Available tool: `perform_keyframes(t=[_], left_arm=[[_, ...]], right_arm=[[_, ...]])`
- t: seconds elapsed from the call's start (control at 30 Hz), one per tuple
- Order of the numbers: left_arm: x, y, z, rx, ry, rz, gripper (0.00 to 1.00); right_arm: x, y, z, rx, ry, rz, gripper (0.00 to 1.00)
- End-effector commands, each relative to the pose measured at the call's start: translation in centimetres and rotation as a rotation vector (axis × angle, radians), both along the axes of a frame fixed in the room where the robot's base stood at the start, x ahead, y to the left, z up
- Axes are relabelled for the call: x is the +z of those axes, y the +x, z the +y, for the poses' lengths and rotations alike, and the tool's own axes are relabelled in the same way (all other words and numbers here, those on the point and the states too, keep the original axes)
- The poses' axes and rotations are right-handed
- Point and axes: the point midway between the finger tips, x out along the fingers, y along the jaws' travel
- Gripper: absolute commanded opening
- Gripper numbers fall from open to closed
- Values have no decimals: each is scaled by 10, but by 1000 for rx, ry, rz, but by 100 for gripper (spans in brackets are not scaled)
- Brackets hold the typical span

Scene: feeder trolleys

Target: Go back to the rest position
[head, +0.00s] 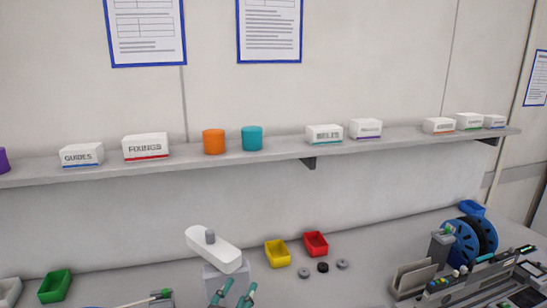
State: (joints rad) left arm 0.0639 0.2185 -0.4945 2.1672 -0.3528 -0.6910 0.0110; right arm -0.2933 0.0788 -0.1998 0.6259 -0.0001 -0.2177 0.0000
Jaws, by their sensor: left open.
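My left gripper (236,291) shows at the bottom edge, left of the middle of the head view. Two teal fingertip pieces stand apart with a gap between them, and I see nothing held there. The rest of that gripper is cut off by the frame's edge. My right gripper is not in view.
A yellow bin (278,254) and a red bin (316,244) stand on the bench, with several small discs near them. A green bin (55,286) is at left. Blue reels (462,242) and feeder parts crowd the right. A wall shelf (280,163) holds boxes and cylinders.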

Motion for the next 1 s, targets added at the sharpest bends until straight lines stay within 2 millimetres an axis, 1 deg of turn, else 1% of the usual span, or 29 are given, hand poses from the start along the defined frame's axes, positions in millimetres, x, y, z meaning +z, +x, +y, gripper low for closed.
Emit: perform_keyframes(t=[0.03, 0.07, 0.1, 0.17, 0.2, 0.27, 0.3, 0.4, 0.5, 0.6, 0.77, 0.8, 0.97, 1.0], left_arm=[[-34, -15, 19, 59, -34, 138, 43], [-52, -25, 30, 91, -49, 214, 43], [-76, -40, 44, 132, -67, 316, 43], [-108, -65, 61, 186, -90, 460, 43], [-126, -83, 71, 219, -102, 548, 43], [-148, -108, 82, 257, -115, 662, 43], [-160, -124, 89, 280, -120, 727, 43], [-182, -160, 101, 322, -132, 868, 43], [-198, -193, 110, 358, -140, 987, 43], [-209, -225, 117, 387, -144, 1093, 43], [-222, -274, 127, 429, -148, 1252, 43], [-238, -266, 125, 426, -144, 1247, 43], [-283, -259, 124, 426, -138, 1260, 43], [-295, -258, 123, 426, -136, 1264, 43]], right_arm=[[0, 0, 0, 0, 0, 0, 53], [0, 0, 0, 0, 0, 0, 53], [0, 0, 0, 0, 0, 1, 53], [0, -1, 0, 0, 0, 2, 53], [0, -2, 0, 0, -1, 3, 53], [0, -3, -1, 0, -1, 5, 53], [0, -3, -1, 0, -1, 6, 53], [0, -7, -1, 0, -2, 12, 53], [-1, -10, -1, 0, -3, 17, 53], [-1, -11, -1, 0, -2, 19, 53], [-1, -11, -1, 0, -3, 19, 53], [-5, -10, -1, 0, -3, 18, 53], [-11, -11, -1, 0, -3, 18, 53], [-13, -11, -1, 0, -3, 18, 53]])
